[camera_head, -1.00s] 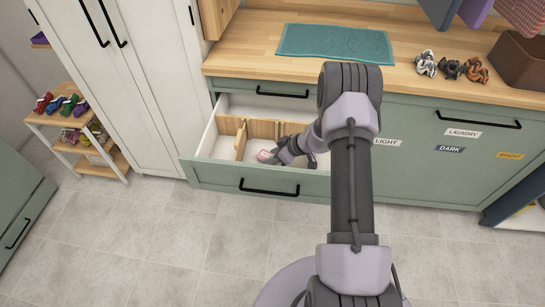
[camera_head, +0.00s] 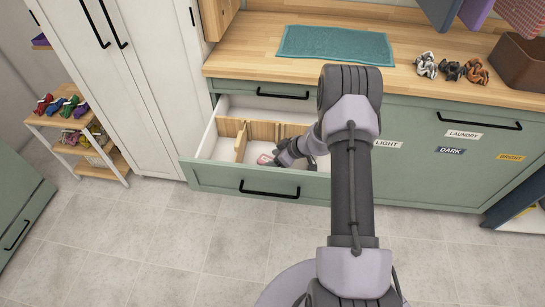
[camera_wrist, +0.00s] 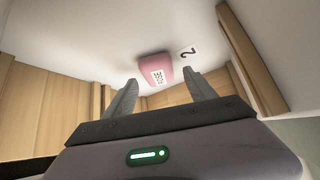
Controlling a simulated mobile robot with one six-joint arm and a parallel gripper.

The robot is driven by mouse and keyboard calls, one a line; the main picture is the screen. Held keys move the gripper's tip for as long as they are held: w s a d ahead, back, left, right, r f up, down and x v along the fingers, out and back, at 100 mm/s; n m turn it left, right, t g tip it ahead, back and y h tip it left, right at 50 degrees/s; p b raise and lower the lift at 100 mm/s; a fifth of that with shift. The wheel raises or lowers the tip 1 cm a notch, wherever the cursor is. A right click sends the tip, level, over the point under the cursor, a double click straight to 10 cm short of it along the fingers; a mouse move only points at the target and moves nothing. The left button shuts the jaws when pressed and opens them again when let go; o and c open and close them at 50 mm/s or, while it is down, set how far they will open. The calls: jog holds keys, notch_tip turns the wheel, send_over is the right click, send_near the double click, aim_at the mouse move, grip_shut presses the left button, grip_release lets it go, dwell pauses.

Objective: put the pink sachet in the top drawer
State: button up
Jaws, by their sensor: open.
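The pink sachet (camera_wrist: 155,66) has a white label reading ROSE in the wrist view. It lies on the white floor of the open drawer (camera_head: 230,175), in a wood-divided compartment beside a "2" label (camera_wrist: 188,52). The sachet also shows as a small pink patch in the head view (camera_head: 264,159). My gripper (camera_wrist: 160,80) is open and empty, its fingertips just short of the sachet, which appears between and beyond them. The open drawer sits below a closed green drawer front (camera_head: 250,87) directly under the countertop.
Wooden dividers (camera_head: 240,143) split the open drawer. The counter holds a teal towel (camera_head: 335,43), several scrunchies (camera_head: 450,69) and a brown basket (camera_head: 520,62). A small shelf (camera_head: 85,135) stands at the left beside white cabinet doors (camera_head: 130,80). The floor in front is clear.

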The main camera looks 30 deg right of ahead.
jog(key=w+r+p+v, duration=0.1)
jog(key=p+v, duration=0.3)
jog(key=v, duration=0.9)
jog(key=s+a+r+m+g, duration=0.1)
jog(key=s+a+r+m, duration=0.15)
jog(key=a+r, duration=0.75)
jog(key=s+a+r+m+g, duration=0.1)
jog(key=s+a+r, duration=0.45)
jog(key=r, duration=0.75)
jog(key=s+a+r+m+h, duration=0.1)
jog(key=s+a+r+m, duration=0.1)
jog(key=s, duration=0.3)
jog(key=s+a+r+m, duration=0.3)
jog(key=s, duration=0.3)
jog(key=s+a+r+m+t+h, duration=0.1)
jog(key=s+a+r+m, duration=0.1)
jog(key=s, duration=0.4)
jog(key=shift+a+r+h, duration=0.3)
jog(key=shift+a+r, duration=0.15)
jog(key=shift+a, duration=0.05)
jog(key=shift+m, duration=0.25)
